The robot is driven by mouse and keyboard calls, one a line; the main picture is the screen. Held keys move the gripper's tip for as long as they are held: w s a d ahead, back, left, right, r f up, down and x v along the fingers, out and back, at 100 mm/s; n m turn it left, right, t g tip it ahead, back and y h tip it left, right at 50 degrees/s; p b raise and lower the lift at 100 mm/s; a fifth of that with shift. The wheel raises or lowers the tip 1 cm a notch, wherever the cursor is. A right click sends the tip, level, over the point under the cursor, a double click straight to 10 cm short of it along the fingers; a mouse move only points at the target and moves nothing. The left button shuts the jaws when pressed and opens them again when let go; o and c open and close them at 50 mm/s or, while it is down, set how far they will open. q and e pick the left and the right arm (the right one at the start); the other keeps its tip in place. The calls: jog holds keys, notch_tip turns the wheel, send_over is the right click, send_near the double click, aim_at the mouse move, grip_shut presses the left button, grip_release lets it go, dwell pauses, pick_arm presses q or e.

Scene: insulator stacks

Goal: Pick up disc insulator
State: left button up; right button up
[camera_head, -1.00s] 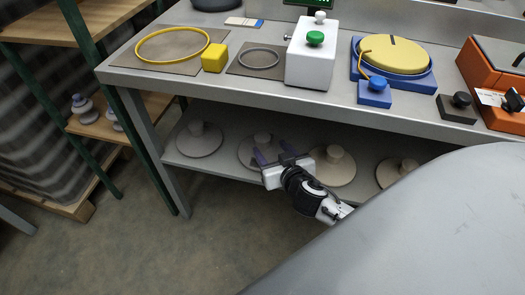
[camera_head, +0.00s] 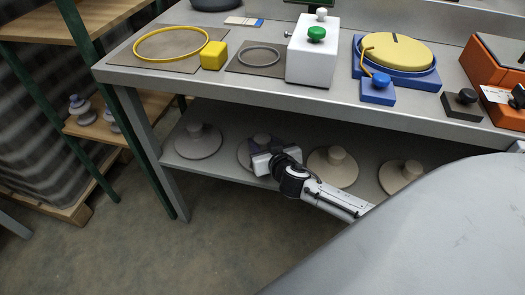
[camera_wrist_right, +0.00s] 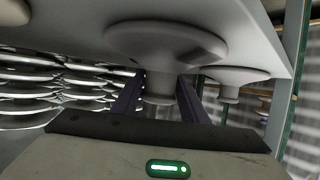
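Several pale disc insulators with raised central knobs lie in a row on the lower shelf of the bench. My right gripper (camera_head: 265,147) reaches in at the second disc insulator from the left (camera_head: 244,157) and hides most of it. In the right wrist view this disc insulator (camera_wrist_right: 165,45) appears inverted, knob downward. The two dark fingers of the gripper (camera_wrist_right: 158,95) stand on either side of its knob, open, with narrow gaps showing. Other disc insulators are the leftmost (camera_head: 198,142), one right of the gripper (camera_head: 332,168) and one farther right (camera_head: 401,177). My left gripper is out of view.
The bench top (camera_head: 215,88) overhangs the lower shelf (camera_head: 220,172). On it are a yellow ring (camera_head: 172,31), a yellow block (camera_head: 213,55), a white box (camera_head: 312,60) and a blue-and-yellow round fixture (camera_head: 396,55). A bench leg (camera_head: 153,155) stands left.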

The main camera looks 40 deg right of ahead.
grip_shut()
jog(key=shift+w+r, duration=0.1)
jog(key=shift+r, duration=0.2)
